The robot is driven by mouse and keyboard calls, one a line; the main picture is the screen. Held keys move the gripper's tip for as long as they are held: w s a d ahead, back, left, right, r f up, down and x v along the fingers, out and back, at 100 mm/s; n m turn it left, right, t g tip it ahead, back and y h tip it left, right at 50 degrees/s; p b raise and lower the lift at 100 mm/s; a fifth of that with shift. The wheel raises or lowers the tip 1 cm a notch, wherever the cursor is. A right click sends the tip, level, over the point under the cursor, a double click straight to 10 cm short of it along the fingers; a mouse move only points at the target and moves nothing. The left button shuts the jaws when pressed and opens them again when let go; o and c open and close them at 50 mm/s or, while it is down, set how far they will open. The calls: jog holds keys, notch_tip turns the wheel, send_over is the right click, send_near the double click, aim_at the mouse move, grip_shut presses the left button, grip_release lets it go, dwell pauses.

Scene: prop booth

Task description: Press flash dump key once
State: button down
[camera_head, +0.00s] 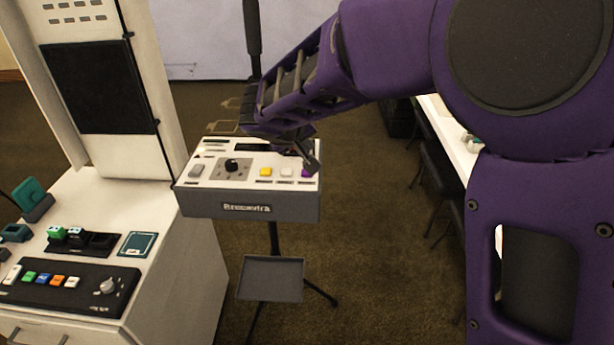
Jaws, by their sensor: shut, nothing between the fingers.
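A grey box with a white sloped top (210,183) stands on a tripod stand in the middle. Its top carries a grey switch (195,171), a black knob (232,165), a yellow key (265,172), a white key (286,173) and a purple key (306,174) at the right end. The key labels are too small to read, so I cannot tell which is the flash dump key. My gripper (314,168) is shut and empty, pointing down at the purple key and partly hiding it. I cannot tell whether it touches the key.
A white cabinet (185,265) at left carries a black panel with coloured keys (65,285) and small green items. A grey tray (270,279) hangs on the stand below the box. A white table and dark chairs (437,165) stand behind my arm at right.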

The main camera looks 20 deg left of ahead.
aim_at(306, 175)
notch_tip(306, 175, down, 3)
jog(key=shift+f+b, duration=0.1)
jog(key=shift+b, duration=1)
jog(key=shift+f+b, duration=0.4)
jog(key=shift+b, duration=0.2)
jog(key=shift+f+b, duration=0.9)
jog(key=shift+b, duration=0.55)
dwell(1.0)
jog(key=shift+r, duration=0.1)
jog(key=shift+r+p, duration=0.3)
jog(key=shift+r, duration=0.5)
jog(key=shift+r+p, duration=1.4)
jog(key=shift+r, duration=1.15)
jog(key=shift+d, duration=0.1)
